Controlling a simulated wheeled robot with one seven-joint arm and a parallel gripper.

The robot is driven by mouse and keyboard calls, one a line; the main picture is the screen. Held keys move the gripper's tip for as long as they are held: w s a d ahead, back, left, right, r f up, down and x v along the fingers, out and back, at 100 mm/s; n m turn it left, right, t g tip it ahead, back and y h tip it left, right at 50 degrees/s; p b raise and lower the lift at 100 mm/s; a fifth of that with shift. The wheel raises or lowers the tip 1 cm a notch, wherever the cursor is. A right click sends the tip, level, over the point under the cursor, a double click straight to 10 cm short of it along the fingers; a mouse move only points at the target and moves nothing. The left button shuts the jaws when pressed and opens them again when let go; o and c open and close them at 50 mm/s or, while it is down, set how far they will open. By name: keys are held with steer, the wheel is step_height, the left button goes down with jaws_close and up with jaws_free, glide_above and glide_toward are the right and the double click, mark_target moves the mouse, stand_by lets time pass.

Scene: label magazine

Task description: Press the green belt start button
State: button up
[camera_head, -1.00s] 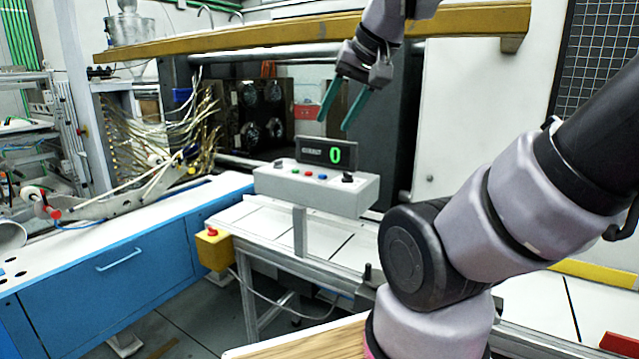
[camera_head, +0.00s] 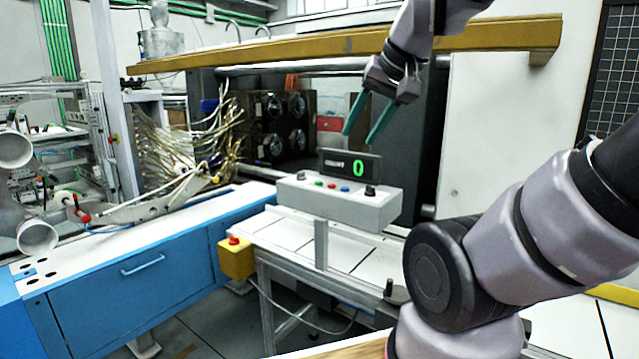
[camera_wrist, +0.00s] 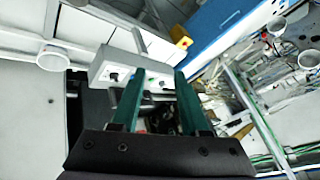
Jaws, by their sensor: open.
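The grey control box (camera_head: 336,205) stands on a post above the white belt. On its sloped top are a green button (camera_head: 319,184), a red button (camera_head: 331,186), a blue button (camera_head: 344,188) and black knobs at the ends. A dark display (camera_head: 338,164) behind them shows a green 0. My gripper (camera_head: 360,128), with teal fingers, is above and behind the box, apart from it, open and empty. In the wrist view the control box (camera_wrist: 120,68) lies beyond the fingers, partly hidden by them.
A yellow box with a red emergency button (camera_head: 236,258) hangs left of the belt frame. A blue cabinet (camera_head: 130,290) stands at the left. A yellow beam (camera_head: 290,50) crosses above, close to my arm. The air over the control box is clear.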

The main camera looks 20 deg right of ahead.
jaws_close()
stand_by(1.8)
